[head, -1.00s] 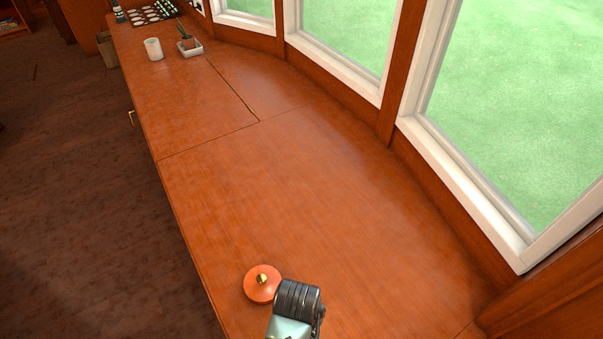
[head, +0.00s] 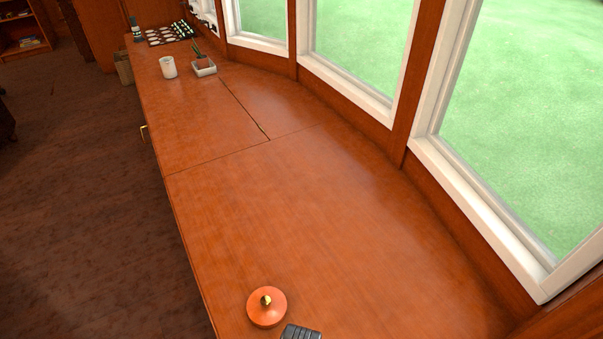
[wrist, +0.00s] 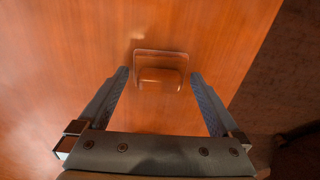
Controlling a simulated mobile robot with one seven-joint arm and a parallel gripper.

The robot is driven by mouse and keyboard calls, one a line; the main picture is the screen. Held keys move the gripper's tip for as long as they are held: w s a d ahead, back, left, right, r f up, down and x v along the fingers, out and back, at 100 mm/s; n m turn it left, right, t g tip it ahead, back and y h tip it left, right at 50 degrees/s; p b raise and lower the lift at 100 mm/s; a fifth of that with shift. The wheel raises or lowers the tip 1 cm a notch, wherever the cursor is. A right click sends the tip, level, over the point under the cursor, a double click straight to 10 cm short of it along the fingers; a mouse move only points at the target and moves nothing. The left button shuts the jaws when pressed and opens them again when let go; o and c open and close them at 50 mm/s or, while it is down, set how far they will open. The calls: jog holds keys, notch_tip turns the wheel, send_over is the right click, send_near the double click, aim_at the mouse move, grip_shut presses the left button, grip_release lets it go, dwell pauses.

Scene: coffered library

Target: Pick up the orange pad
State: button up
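In the wrist view, a small orange-brown block with rounded corners (wrist: 160,80) lies on the wooden counter, with a thin, glossy rectangular outline along its far side. It looks like the orange pad, but its colour nearly matches the wood. My gripper (wrist: 159,73) is open, with one finger on each side of the block and a gap to each. I cannot tell how high the fingertips are above the counter. In the head view only a dark piece of my arm shows at the bottom edge, and the block is not visible there.
A round orange disc with a gold knob (head: 266,309) lies on the counter (head: 300,220), just left of my arm. A white cup (head: 168,67), a potted plant in a white tray (head: 204,68) and a dark board with pale discs stand far back. The counter's middle is clear; windows line the right.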

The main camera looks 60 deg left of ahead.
jog(key=c, duration=1.2)
notch_tip(320, 180, up, 10)
jog(key=p, duration=0.3)
jog(key=o, duration=0.7)
jog(key=c, duration=0.5)
